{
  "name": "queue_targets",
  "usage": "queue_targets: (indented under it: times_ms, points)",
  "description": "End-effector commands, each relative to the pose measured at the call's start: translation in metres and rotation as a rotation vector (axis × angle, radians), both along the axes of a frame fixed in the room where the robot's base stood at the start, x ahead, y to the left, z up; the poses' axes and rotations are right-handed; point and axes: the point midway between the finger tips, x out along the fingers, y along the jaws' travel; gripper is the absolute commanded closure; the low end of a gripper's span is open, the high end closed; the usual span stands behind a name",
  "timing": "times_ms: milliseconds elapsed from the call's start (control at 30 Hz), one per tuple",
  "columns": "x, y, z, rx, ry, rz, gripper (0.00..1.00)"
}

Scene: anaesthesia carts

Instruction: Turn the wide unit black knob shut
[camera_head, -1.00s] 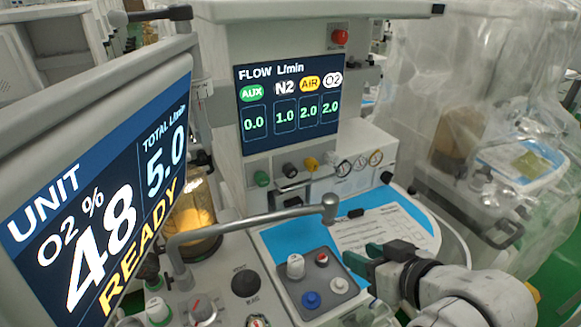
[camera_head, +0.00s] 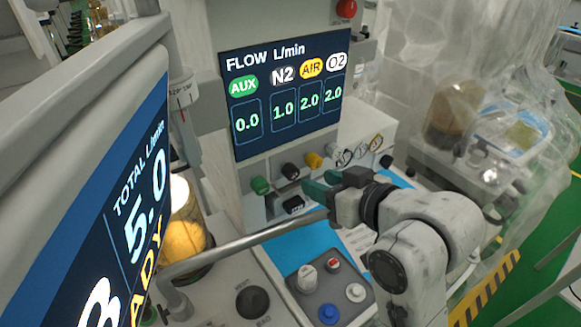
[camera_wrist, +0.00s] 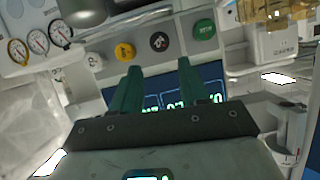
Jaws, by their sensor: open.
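The black knob (camera_head: 290,171) sits in the row under the flow screen (camera_head: 285,95), between the green knob (camera_head: 260,185) and the yellow knob (camera_head: 313,160). The screen reads N2 1.0. My gripper (camera_head: 312,186) is open and empty, in front of this row with its green fingers pointing at the panel. In the wrist view the black knob (camera_wrist: 159,42) appears just beyond the gap between the two fingertips (camera_wrist: 158,66), with the yellow knob (camera_wrist: 125,51) to its left and the green knob (camera_wrist: 204,29) to its right. No contact with a knob is visible.
A metal rail (camera_head: 245,240) crosses below my gripper. A grey box (camera_head: 325,290) with several small knobs lies on the blue worktop. A UNIT monitor (camera_head: 125,220) fills the left. Pressure gauges (camera_wrist: 38,40) show left in the wrist view. Plastic-draped equipment (camera_head: 490,120) stands at right.

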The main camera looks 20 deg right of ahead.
Motion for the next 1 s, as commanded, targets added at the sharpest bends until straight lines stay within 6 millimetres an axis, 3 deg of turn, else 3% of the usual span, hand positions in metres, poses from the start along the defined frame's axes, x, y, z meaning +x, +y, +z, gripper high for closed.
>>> queue_targets:
  times_ms: [300,500,933,1000]
  points:
    - [0.052,0.013,-0.022,-0.001,0.003,0.002,0.56]
    - [0.075,0.018,-0.032,-0.001,0.001,0.000,0.56]
    - [0.083,0.020,-0.036,0.000,0.001,0.000,0.56]
    - [0.083,0.020,-0.036,0.000,0.001,0.000,0.61]
